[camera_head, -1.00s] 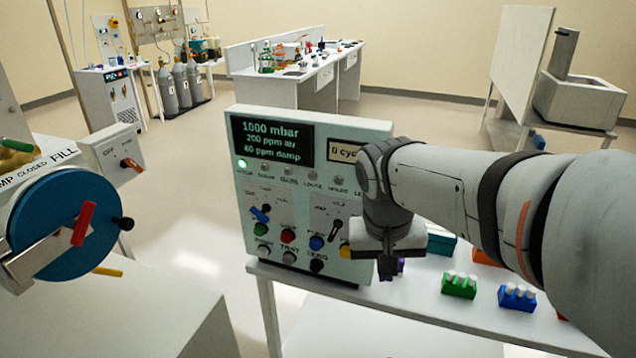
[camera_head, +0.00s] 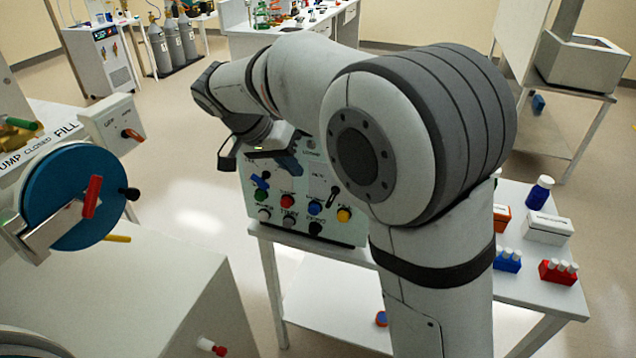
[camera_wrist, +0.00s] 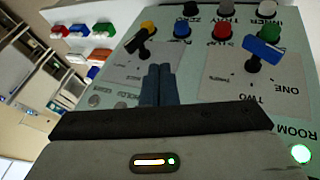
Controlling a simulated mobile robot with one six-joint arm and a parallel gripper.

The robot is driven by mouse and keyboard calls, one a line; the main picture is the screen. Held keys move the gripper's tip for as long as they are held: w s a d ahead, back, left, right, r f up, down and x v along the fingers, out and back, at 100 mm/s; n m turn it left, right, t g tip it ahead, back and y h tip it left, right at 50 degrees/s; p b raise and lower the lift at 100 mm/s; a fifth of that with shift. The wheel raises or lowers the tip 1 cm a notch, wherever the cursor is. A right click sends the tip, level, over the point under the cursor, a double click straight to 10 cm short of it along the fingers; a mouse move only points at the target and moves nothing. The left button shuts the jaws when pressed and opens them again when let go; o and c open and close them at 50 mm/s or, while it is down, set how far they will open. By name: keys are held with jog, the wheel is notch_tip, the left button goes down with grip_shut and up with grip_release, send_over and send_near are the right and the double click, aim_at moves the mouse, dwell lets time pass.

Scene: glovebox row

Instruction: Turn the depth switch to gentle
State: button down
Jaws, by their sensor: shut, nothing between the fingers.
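The control panel (camera_head: 346,233) stands on the white table, its upper part hidden behind my arm. It bears a black lever switch (camera_head: 331,195) and a blue-handled switch (camera_head: 260,182). In the wrist view the panel appears upside down. There the black lever switch (camera_wrist: 144,46) stands tilted, and the blue-handled switch (camera_wrist: 262,50) has ONE and TWO labels. The black lever's labels are too small to read, so I cannot tell which is the depth switch. My gripper (camera_wrist: 160,68) is shut and empty, its fingertips between the two switches, nearer the black lever. It also shows in the head view (camera_head: 292,168).
Several coloured buttons, including a yellow one (camera_head: 344,214) and a red one (camera_head: 287,200), lie close below the switches. A blue wheel (camera_head: 60,215) stands at left. Vial racks, such as the red one (camera_head: 560,271), and a white box (camera_head: 548,228) are on the table at right.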

aim_at(319, 186)
jog(key=d+f, duration=0.1)
jog(key=d, duration=0.1)
jog(key=d+f, duration=0.1)
jog(key=f, duration=0.1)
jog(key=d+f+p, duration=0.1)
jog(key=d, duration=0.1)
jog(key=shift+s+d+f, duration=0.3)
jog(key=shift+f, duration=0.1)
jog(key=shift+a, duration=0.1)
